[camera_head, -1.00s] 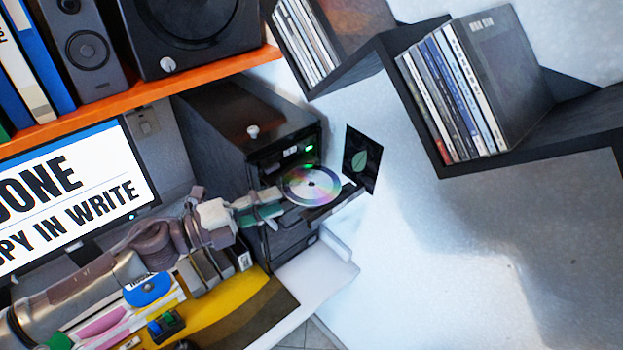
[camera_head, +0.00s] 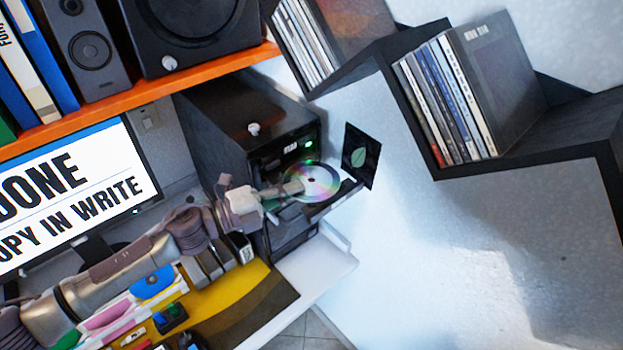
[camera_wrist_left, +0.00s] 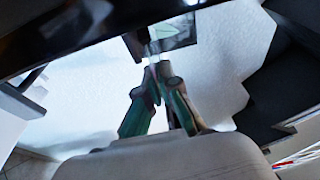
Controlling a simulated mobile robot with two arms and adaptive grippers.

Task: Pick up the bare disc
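The bare disc (camera_head: 318,181) is shiny and rainbow-tinted, with a hole in its middle. It lies on the extended tray (camera_head: 335,202) of a black tower. My left gripper (camera_head: 297,187) comes in from the left, and its fingertips overlap the disc's left part. In the left wrist view, the left gripper's fingers (camera_wrist_left: 157,68) converge with their tips very close together. I cannot tell whether they touch or pinch the disc, which I cannot make out there. My right gripper is not in view.
The black tower (camera_head: 235,125) stands under an orange shelf (camera_head: 150,92). A black card with a green leaf (camera_head: 361,156) is just right of the disc. A dark zigzag shelf (camera_head: 520,160) holds several cases. A monitor (camera_head: 70,190) and a cluttered desk are at left.

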